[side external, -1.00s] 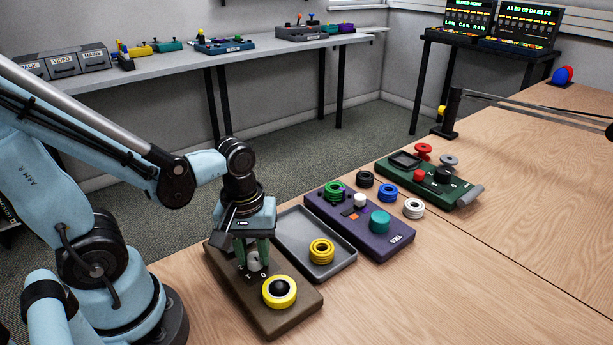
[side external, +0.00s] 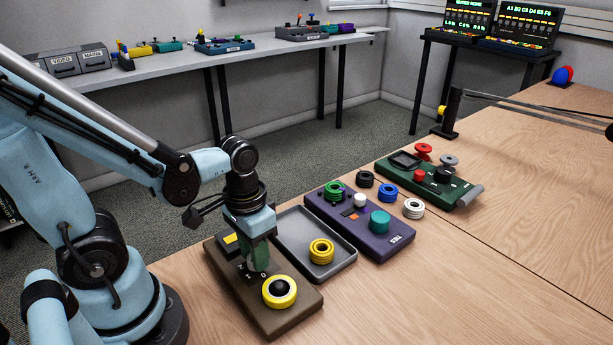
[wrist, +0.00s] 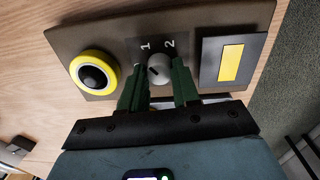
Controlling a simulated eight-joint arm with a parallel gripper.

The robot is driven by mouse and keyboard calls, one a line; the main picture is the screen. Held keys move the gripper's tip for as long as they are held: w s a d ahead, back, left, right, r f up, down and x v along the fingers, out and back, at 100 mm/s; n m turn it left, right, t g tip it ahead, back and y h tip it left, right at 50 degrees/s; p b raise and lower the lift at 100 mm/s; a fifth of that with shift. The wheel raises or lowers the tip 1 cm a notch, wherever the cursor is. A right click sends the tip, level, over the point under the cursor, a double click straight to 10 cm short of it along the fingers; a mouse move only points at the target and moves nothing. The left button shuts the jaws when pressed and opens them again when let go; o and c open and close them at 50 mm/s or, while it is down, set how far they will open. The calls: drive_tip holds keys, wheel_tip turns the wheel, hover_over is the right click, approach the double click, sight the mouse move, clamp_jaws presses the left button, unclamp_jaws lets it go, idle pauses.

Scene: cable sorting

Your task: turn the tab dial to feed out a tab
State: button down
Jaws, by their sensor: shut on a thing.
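A brown panel (side external: 278,323) lies at the table's near left, with a big yellow-ringed button (side external: 279,292) with a black centre. My gripper (side external: 257,264) points down at the panel behind this button. In the wrist view, a small grey dial (wrist: 158,67) sits between its two green fingers, which are shut on its sides. The digits 1 and 2 are printed beside the dial. A pale mark on the dial slants toward the 1 side. A dark-framed plate to the right shows a yellow rectangle (wrist: 231,63). In the side view the dial is hidden by the fingers.
A grey tray (side external: 343,268) with a yellow ring (side external: 321,250) stands right beside the panel. Beyond it are a purple panel (side external: 372,245) with a teal knob and a green panel (side external: 464,197). Several loose rings lie between these. The table's right front is clear.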

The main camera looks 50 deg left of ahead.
drive_tip(key=shift+m, duration=0.5)
drive_tip(key=c, duration=0.8)
unclamp_jaws()
drive_tip(key=shift+a+r, duration=0.15)
drive_tip(key=shift+r, duration=2.9)
drive_tip(key=shift+a+r, duration=0.1)
drive_tip(key=shift+r, duration=2.9)
drive_tip(key=shift+w, duration=0.1)
drive_tip(key=w+t, duration=0.2)
drive_tip(key=w+f+t, duration=0.1)
drive_tip(key=w+t, duration=0.1)
drive_tip(key=w+f+t, duration=0.1)
drive_tip(key=w+t, duration=0.1)
drive_tip(key=t, duration=0.1)
drive_tip(key=shift+w, duration=0.35)
